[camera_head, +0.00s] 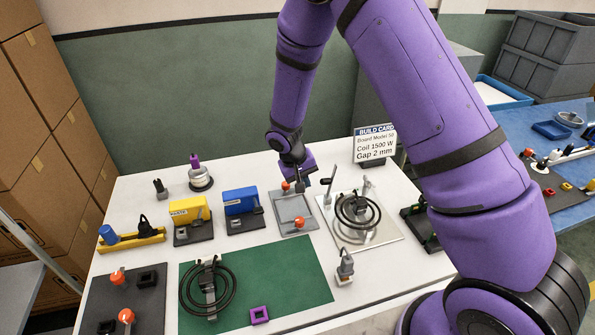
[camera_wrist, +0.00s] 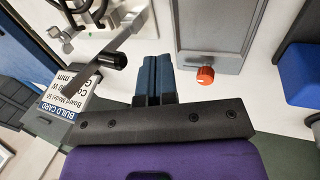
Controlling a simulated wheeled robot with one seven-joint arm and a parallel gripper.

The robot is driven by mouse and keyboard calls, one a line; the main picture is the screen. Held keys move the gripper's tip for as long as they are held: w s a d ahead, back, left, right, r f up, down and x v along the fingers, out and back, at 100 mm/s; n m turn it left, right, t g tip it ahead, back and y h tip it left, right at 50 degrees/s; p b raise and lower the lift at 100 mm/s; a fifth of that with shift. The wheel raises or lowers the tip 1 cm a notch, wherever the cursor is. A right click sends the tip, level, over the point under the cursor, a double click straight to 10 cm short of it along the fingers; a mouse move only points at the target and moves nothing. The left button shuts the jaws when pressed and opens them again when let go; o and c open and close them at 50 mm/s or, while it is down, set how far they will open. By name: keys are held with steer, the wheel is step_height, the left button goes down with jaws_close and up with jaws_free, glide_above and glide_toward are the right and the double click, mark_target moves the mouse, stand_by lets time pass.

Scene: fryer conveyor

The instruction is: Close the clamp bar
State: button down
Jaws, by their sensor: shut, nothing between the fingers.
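A steel plate (camera_head: 385,236) on the white table carries a black spiral coil (camera_head: 357,212). At the plate's left rear edge a lever with a black grip (camera_head: 327,182) stands raised, which looks like the clamp bar. In the wrist view, its black grip (camera_wrist: 113,60) and a flat metal bar (camera_wrist: 84,84) lie just left of my fingers. My gripper (camera_wrist: 154,75) is shut and empty, with dark blue fingers pressed together. It is apart from the lever. In the head view my gripper (camera_head: 303,184) hangs above the back of the grey tray, left of the lever.
The grey tray (camera_head: 285,213) holds orange knobs (camera_head: 299,222). The build card (camera_head: 375,145) stands behind the plate. Blue (camera_head: 240,201) and yellow (camera_head: 188,210) blocks stand left. A green mat (camera_head: 280,275) with another coil (camera_head: 207,287) lies in front. A grey connector (camera_head: 345,268) stands near the plate's front.

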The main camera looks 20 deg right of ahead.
mark_target(326, 181)
steer(key=shift+d+f, duration=0.1)
steer(key=shift+d, duration=1.5)
